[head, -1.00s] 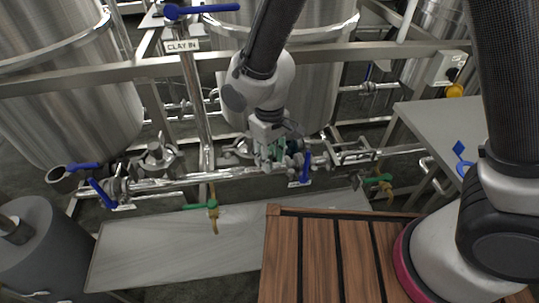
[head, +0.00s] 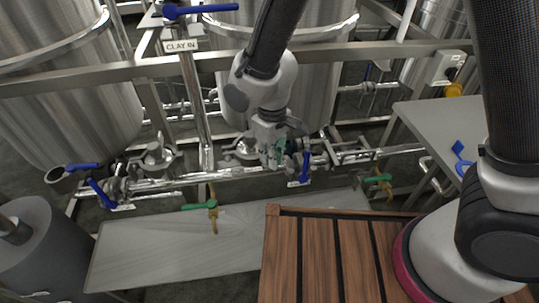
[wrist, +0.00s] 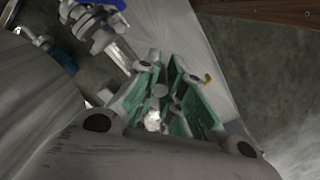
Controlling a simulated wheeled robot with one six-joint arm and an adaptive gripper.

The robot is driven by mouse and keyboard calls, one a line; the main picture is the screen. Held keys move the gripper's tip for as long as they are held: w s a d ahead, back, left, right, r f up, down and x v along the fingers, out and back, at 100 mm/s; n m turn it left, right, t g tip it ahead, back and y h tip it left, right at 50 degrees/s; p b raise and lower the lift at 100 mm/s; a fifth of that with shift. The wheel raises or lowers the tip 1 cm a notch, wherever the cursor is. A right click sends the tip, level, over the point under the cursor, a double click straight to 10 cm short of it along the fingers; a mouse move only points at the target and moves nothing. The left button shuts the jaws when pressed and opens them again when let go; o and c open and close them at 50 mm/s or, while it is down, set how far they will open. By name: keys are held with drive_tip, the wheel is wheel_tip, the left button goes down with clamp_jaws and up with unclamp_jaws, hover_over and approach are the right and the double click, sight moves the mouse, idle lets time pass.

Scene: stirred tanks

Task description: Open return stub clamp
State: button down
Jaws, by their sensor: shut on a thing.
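My gripper (head: 279,158) is down at the pipe run in front of the middle tank, in the head view. Its green-padded fingers also show in the wrist view (wrist: 166,98). The fingers are closed around a small pale metal part (wrist: 153,121), which I take to be the nut or handle of the return stub clamp. The fingers and wrist hide most of the clamp, so I cannot tell whether its band is open or closed. A capped metal fitting (head: 241,150) stands just left of the gripper.
Blue valve handles flank the work, one close on the right (head: 306,166) and one at left (head: 101,192). Green-handled taps (head: 199,206) hang below the pipe. A steel tray (head: 165,245) and a slatted wooden platform (head: 340,255) lie in front. A grey table (head: 440,125) stands at right.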

drive_tip(key=w+d+n, duration=0.3)
drive_tip(key=d+n, duration=0.2)
drive_tip(key=n, duration=0.4)
drive_tip(key=shift+n, duration=0.3)
idle(0.6)
drive_tip(key=shift+w+d, duration=0.1)
drive_tip(key=shift+d, duration=0.05)
idle(0.3)
drive_tip(key=c, duration=1.6)
unclamp_jaws()
drive_tip(key=shift+o, duration=0.7)
drive_tip(key=shift+r, duration=0.4)
wheel_tip(320, 180, up, 11)
drive_tip(key=shift+r, duration=0.1)
